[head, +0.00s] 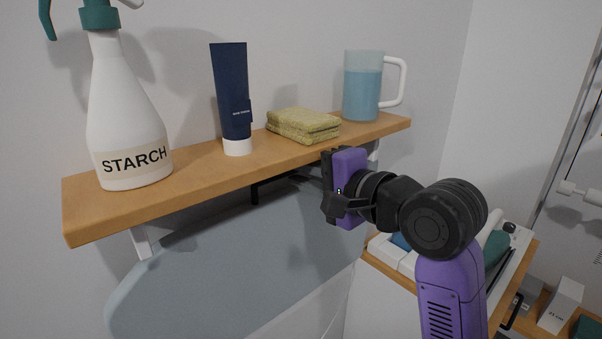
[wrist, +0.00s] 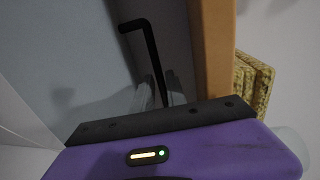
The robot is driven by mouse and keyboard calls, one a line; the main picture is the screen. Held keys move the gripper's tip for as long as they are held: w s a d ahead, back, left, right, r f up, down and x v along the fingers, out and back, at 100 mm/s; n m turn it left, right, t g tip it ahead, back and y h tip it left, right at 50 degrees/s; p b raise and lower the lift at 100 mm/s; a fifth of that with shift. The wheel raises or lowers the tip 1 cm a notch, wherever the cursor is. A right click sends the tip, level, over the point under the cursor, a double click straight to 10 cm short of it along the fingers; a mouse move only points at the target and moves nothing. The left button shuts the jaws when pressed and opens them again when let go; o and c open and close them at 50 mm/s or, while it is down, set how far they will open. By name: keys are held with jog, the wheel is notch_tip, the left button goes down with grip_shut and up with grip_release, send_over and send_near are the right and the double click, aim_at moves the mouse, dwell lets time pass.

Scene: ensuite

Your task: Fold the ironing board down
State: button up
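The ironing board (head: 235,255) is a grey-blue panel with a rounded left end, standing upright along the wall under the shelf. A black bent rod (head: 255,192), apparently its latch or handle, shows below the shelf's underside. In the wrist view the rod (wrist: 146,45) is L-shaped and runs down between my fingertips, in front of the board (wrist: 70,45). My gripper (head: 318,181) is just below the shelf's front edge. In the wrist view my gripper (wrist: 160,92) has its two fingers a little apart, one on each side of the rod. Contact with the rod is unclear.
The wooden shelf (head: 190,185) is close above my gripper. It holds a starch spray bottle (head: 128,120), a blue tube (head: 232,95), folded green cloths (head: 303,125) and a jug (head: 363,85). A lower surface with items (head: 395,258) stands at the right.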

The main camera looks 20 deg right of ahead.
grip_shut()
jog(key=shift+s+d+f, duration=0.1)
jog(key=shift+f, duration=0.05)
dwell(1.1)
